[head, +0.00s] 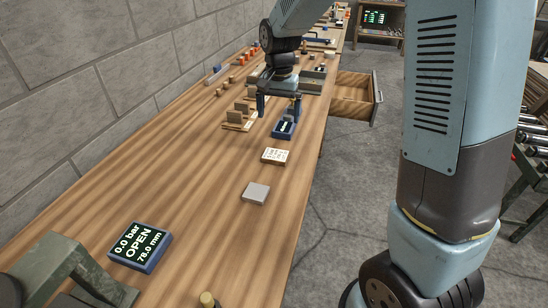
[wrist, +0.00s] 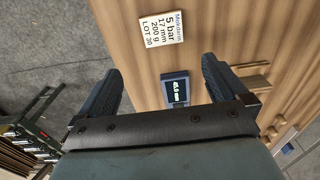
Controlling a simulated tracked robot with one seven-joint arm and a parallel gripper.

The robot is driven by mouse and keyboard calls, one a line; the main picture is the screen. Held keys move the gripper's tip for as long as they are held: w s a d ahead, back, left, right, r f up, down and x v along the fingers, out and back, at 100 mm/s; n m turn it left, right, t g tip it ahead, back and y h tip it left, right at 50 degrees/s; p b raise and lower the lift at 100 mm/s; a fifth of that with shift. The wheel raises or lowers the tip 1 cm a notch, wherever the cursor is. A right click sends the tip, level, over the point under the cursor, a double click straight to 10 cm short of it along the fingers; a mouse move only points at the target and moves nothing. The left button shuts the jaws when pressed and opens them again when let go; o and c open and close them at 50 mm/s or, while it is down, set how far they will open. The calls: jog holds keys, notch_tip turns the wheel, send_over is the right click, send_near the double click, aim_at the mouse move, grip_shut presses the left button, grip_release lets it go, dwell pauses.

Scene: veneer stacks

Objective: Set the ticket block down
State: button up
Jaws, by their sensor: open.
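The ticket block, a white block with printed text, lies flat on the wooden bench in the head view (head: 275,156). In the wrist view the ticket block (wrist: 161,29) reads 5 bar, 17 mm, 200 g, and lies beyond my fingertips, apart from them. My gripper (head: 279,111) is open with nothing held. It points down above a small blue display block (head: 283,128), which shows between the fingers in the wrist view (wrist: 176,88). My gripper also shows in the wrist view (wrist: 161,66).
A plain grey block (head: 256,193) and a large display reading OPEN (head: 140,245) lie nearer on the bench (head: 190,180). Wooden holders (head: 239,118) stand left of my gripper. An open drawer (head: 355,97) juts out right. The bench's left middle is clear.

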jog(key=f, duration=0.2)
send_over(275, 154)
jog(key=f, duration=0.7)
jog(key=shift+w+d+f, duration=0.15)
jog(key=shift+d, duration=0.05)
jog(key=shift+s+a+f, duration=0.1)
jog(key=shift+f, duration=1.2)
jog(key=shift+s+a+f, duration=0.1)
jog(key=shift+f, duration=1.2)
jog(key=shift+c, duration=0.5)
jog(key=c, duration=0.9)
